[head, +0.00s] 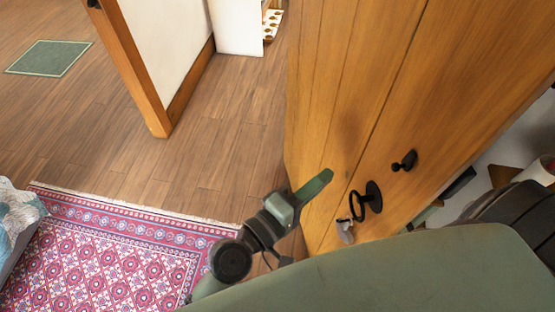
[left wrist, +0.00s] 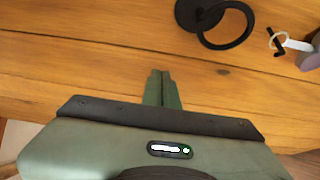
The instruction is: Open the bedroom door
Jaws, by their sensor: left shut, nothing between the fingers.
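The wooden plank door (head: 345,75) fills the right middle of the head view, with open floor seen past its left edge. A black ring handle (head: 374,197) and a small black knob (head: 404,160) are on its face. The ring also shows at the top of the left wrist view (left wrist: 227,44). My left gripper (head: 328,174) is shut and empty, close to the door face and to the left of the ring, not around it. Its green fingers are together in the left wrist view (left wrist: 161,74); contact with the door cannot be told. My right gripper is not in view.
A key-like tag (head: 346,231) hangs below the ring. A wood-trimmed wall end (head: 130,65) stands at the upper left, with clear plank floor (head: 225,120) between it and the door. A pink patterned rug (head: 110,262) lies at the lower left, beside a bed corner (head: 18,215).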

